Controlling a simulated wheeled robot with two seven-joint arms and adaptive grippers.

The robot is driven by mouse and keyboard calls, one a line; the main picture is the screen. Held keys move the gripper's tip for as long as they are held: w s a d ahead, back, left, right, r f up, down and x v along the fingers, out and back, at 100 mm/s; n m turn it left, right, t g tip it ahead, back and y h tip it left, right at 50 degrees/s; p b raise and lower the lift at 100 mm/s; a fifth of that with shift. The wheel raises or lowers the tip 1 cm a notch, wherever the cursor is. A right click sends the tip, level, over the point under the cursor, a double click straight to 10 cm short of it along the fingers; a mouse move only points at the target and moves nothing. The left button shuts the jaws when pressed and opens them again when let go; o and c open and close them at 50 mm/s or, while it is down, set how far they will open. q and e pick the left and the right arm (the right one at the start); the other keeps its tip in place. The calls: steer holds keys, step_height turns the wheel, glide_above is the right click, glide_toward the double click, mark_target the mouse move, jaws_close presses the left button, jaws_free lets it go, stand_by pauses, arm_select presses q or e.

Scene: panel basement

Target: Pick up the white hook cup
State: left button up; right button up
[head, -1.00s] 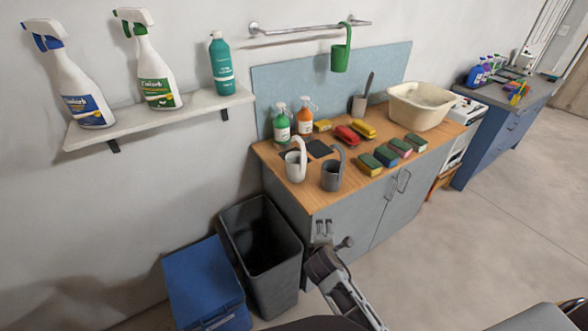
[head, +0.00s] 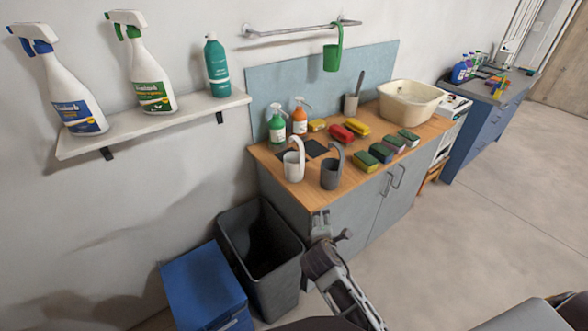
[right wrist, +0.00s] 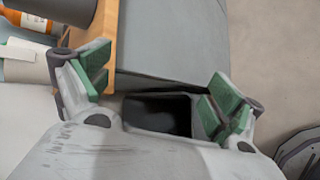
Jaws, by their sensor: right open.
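The white hook cup (head: 293,166) stands upright near the front left edge of the wooden counter, its hook rising above the rim. A dark grey hook cup (head: 331,174) stands just to its right. My right gripper (head: 322,222) is open and empty, in front of the cabinet and below the counter top, apart from both cups. In the right wrist view its two green-padded fingers (right wrist: 160,86) are spread wide with nothing between them. Part of a white cup shows at that view's left edge (right wrist: 22,62). My left gripper is not in view.
A green hook cup (head: 332,58) hangs on the wall rail. Soap bottles (head: 277,127), several sponges (head: 381,153) and a cream basin (head: 412,101) share the counter (head: 300,196). A black bin (head: 262,243) and blue box (head: 203,283) stand on the floor at left.

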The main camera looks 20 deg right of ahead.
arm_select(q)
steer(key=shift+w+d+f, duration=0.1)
arm_select(e)
steer(key=w+a+r+n+t+h, duration=0.1)
steer(key=w+a+r+n+t, duration=0.6)
steer(key=w+r+n, duration=0.4)
steer(key=a+r+n, duration=0.1)
steer(key=n, duration=0.4)
steer(key=shift+a, duration=0.15)
stand_by(0.3)
